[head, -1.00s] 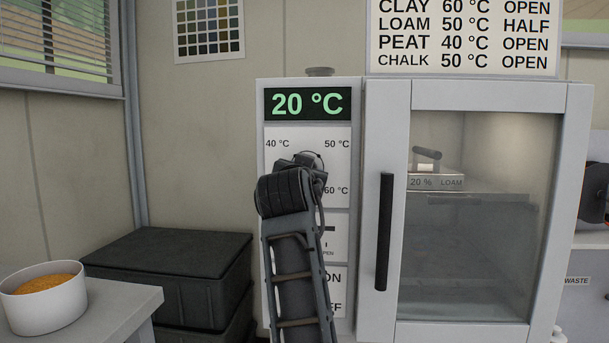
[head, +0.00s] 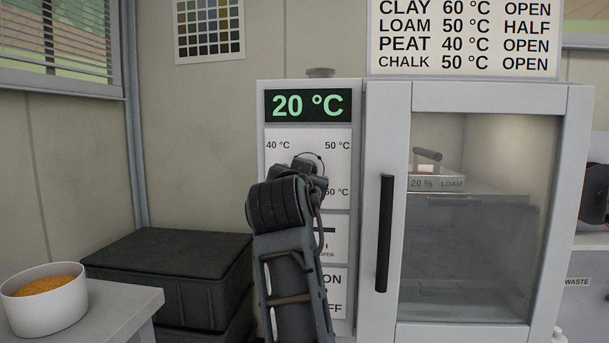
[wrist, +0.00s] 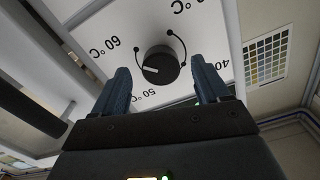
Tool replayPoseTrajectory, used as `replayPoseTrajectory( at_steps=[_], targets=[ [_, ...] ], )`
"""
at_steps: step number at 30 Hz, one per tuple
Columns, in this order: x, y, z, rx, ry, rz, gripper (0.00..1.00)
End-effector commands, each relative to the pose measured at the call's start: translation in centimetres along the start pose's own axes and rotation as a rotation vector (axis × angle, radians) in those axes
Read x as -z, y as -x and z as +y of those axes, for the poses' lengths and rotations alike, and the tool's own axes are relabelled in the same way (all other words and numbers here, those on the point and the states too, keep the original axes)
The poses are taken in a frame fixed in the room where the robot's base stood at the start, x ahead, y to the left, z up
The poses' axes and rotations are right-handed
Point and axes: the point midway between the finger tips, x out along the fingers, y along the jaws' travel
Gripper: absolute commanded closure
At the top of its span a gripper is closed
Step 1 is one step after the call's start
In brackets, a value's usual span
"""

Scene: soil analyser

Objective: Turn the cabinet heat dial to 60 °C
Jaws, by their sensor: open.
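The cabinet heat dial (wrist: 160,66) is a round black knob on the white panel, with a pale mark on the left of its face in the wrist view. There, 60 °C is printed at left, 50 °C below and 40 °C at right. My gripper (wrist: 163,84) is open and empty, its two blue-grey fingers apart, pointing at the dial with the dial centred between and beyond their tips. In the head view my wrist mostly hides the dial (head: 314,160). The display (head: 307,104) above reads 20 °C.
The glass cabinet door (head: 480,210) with a black vertical handle (head: 384,233) is right of the panel. Lower switches on the panel are partly covered by my arm. A black crate (head: 180,250) and a table with a white bowl (head: 45,310) stand at left.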

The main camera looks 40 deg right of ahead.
Motion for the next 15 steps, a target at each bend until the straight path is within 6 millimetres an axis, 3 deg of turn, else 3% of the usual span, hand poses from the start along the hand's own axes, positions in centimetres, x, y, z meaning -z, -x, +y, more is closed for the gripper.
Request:
replayPoseTrajectory(
  at_steps=[6,15],
  targets=[
    [0.0,3.0,0.0,0.000,0.000,-0.001,0.25],
    [-0.1,3.9,0.1,-0.001,0.000,-0.002,0.25]
  ],
)
